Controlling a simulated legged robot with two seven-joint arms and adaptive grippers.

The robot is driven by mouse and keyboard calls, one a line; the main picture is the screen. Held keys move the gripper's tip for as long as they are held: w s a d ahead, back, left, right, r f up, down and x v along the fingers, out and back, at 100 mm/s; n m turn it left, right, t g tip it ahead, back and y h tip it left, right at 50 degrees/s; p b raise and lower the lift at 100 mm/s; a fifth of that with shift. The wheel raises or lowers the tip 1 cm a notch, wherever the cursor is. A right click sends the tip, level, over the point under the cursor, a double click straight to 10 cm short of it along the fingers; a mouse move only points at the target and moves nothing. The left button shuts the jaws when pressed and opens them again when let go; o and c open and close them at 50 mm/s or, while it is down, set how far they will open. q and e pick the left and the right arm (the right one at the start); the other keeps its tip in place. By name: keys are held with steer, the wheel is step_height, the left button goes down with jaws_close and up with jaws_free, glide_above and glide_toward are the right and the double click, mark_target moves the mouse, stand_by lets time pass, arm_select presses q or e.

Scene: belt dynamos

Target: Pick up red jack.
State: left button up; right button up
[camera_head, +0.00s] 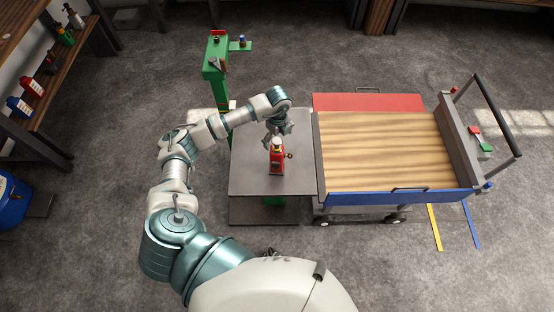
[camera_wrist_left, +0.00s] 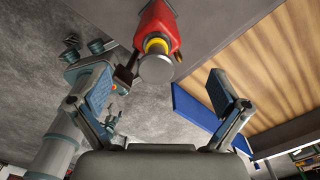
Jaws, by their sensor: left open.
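The red jack (camera_head: 277,161) stands upright on the small grey table (camera_head: 245,180) in the head view. It has a red body and a small dark knob or lever on its side. In the left wrist view the jack (camera_wrist_left: 153,25) shows at the top middle, with a yellow collar and a round silver top facing the camera. My left gripper (camera_head: 278,133) is right by the jack's upper end. It is open, with one finger to each side of the jack's silver top in the left wrist view (camera_wrist_left: 158,78), and both fingers look clear of it. My right gripper is not in view.
A cart (camera_head: 400,198) with a striped wooden top, red and blue edges and a handle stands right beside the table. A green stand (camera_head: 216,70) is behind the table. Shelves with bottles (camera_head: 32,85) are at the left. Floor around the table's left is clear.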

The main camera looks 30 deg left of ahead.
mark_target(277, 149)
arm_select(q)
steer(key=f, duration=0.6)
steer(key=shift+s+a+f+p, duration=0.1)
steer(key=shift+a+f+p, duration=0.1)
steer(key=shift+f+p, duration=0.15)
steer(key=c, duration=1.7)
steer(key=shift+r, duration=0.1)
